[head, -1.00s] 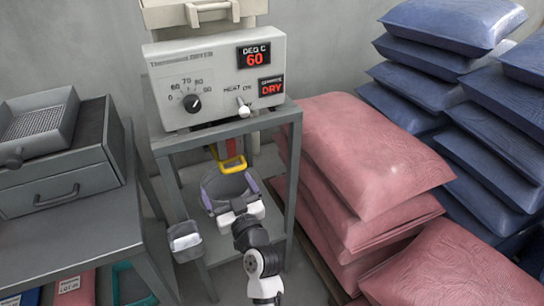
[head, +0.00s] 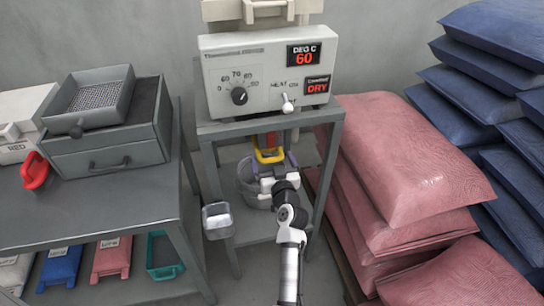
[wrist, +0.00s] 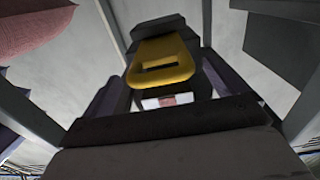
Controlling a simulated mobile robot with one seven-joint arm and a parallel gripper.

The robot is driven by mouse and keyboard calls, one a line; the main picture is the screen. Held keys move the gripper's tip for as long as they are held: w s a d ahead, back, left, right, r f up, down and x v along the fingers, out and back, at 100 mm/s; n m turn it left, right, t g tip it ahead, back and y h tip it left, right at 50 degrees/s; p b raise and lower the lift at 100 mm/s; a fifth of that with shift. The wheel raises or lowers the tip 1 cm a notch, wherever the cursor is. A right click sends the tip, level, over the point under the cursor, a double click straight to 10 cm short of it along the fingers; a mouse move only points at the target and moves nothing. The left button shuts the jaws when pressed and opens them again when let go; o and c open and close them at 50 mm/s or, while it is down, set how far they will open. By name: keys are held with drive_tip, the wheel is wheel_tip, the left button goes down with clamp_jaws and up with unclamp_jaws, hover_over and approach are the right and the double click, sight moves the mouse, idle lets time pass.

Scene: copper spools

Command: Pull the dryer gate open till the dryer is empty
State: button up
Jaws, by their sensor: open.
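The dryer (head: 255,82) is a cream box on a grey stand, its displays reading 60 and DRY. The yellow gate handle (head: 268,156) shows under the stand's top. In the wrist view the yellow handle (wrist: 170,56) has a dark slot and a small white and red patch below it. My gripper (head: 274,168) is open just in front of the handle, its purple fingers to the left and right of it. I cannot tell whether they touch it. A grey bucket (head: 247,188) stands on the lower shelf, partly hidden by my gripper. The dryer's contents are not visible.
The stand's legs (head: 328,172) flank my arm closely. A small clear-walled bin (head: 217,222) hangs at the stand's left. A grey table (head: 90,215) with a drawer unit stands left. Pink sacks (head: 420,185) and blue sacks (head: 450,105) are stacked at the right.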

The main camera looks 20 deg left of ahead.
drive_tip(key=shift+w+a, duration=0.3)
drive_tip(key=shift+w, duration=0.15)
drive_tip(key=c, duration=1.3)
drive_tip(key=b+v, duration=0.1)
drive_tip(key=v, duration=0.4)
drive_tip(key=o, duration=1.3)
